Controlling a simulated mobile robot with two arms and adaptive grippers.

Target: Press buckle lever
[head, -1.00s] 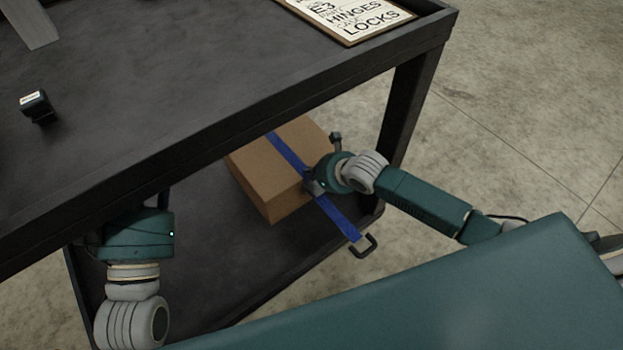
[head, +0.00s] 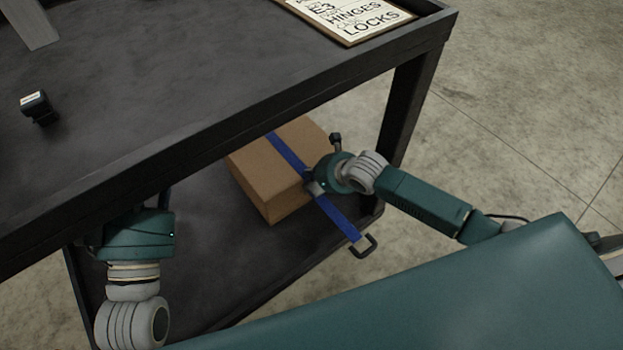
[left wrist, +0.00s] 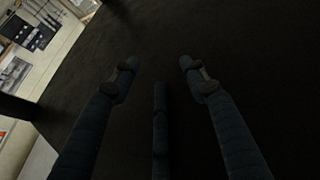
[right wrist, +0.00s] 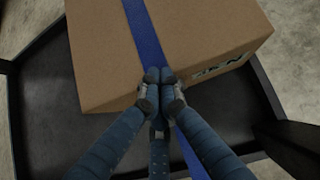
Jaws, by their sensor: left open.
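A brown cardboard box (head: 262,182) stands on the lower shelf with a blue strap (head: 286,150) over it. It also shows in the right wrist view (right wrist: 205,35), with the strap (right wrist: 143,30) there. In the right wrist view, my right gripper (right wrist: 160,76) has its fingertips together over the strap at the box's near edge. I see nothing clearly between them. No buckle lever can be made out; fingers cover that spot. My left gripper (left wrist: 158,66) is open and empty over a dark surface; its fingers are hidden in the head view.
The black cart's upper shelf (head: 190,90) hangs above the box, with a post (head: 405,105) right of it. A sign (head: 350,18) and a small black device (head: 38,106) lie on top. The strap's loose end has a black hook (head: 366,247) over the lower shelf's (head: 225,262) front edge.

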